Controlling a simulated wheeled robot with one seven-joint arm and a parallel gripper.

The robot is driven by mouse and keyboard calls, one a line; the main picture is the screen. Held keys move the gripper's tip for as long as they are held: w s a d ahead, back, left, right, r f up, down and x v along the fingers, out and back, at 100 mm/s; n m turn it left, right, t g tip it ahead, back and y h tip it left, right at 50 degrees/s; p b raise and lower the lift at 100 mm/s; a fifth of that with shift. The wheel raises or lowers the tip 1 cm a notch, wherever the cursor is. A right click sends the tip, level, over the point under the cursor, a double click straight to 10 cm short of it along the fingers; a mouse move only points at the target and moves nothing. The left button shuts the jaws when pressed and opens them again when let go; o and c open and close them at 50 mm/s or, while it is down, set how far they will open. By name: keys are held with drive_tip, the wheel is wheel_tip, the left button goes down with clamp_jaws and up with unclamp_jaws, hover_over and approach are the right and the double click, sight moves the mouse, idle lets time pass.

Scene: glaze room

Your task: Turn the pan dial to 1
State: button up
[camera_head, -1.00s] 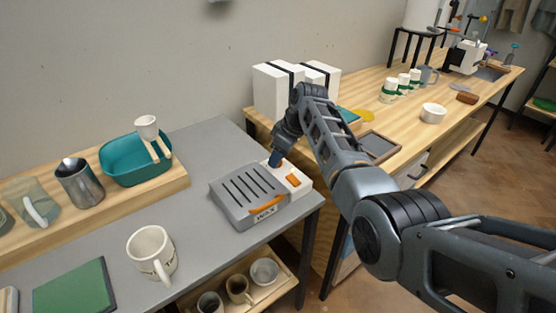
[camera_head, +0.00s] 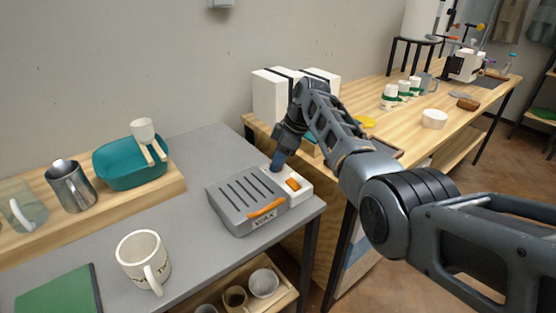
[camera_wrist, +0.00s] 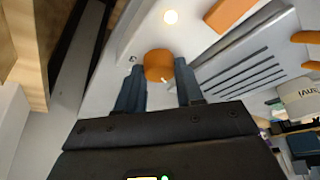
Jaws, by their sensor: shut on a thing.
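The grey wax pan (camera_head: 240,190) has a slotted lid, an orange handle (camera_head: 267,209) and the word WAX on its front. It stands on the grey table near its right edge. Its white control panel (camera_head: 303,180) is on the right side and carries an orange switch (camera_head: 293,184). The orange pan dial (camera_wrist: 157,63) shows in the wrist view between my fingertips, with a small pale mark on its near edge. My gripper (camera_head: 277,163) is shut on the dial from above and hides it in the head view.
A white mug (camera_head: 141,258) and a green book (camera_head: 58,290) are on the grey table's front left. A teal tray (camera_head: 128,170), a metal pitcher (camera_head: 72,186) and a glass jug stand on the wooden board behind. White boxes (camera_head: 269,95) stand behind my arm.

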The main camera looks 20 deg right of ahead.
sight(289, 170)
drive_tip(key=o, duration=1)
drive_tip(key=shift+r, duration=0.1)
drive_tip(key=v, duration=0.7)
drive_tip(key=shift+r, duration=0.3)
drive_tip(key=shift+s+d, duration=0.1)
